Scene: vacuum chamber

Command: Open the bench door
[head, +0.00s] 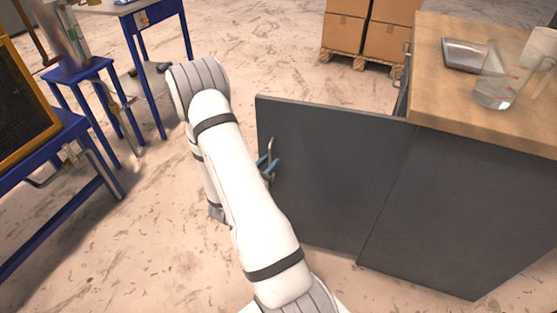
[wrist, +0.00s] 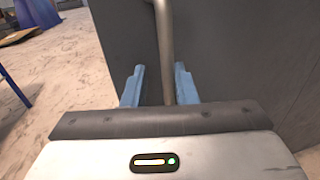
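The bench door (head: 330,170) is a dark grey panel. In the head view it stands swung out from the bench (head: 460,200), reaching left past the wooden top. Its metal bar handle (head: 271,147) is near the door's free left edge. My gripper (head: 268,167) is at this handle, with its blue fingers partly hidden behind my arm. In the wrist view the handle (wrist: 165,45) runs down between the two blue fingertips (wrist: 160,87), with a gap on each side. The gripper is open around the bar. The bar's lower end is hidden by the gripper body.
A glass beaker (head: 497,88) and a metal tray (head: 462,55) are on the bench top. Boxes (head: 390,40) stand on a pallet behind. Blue-framed tables (head: 60,140) stand at the left. The floor between them and the door is clear.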

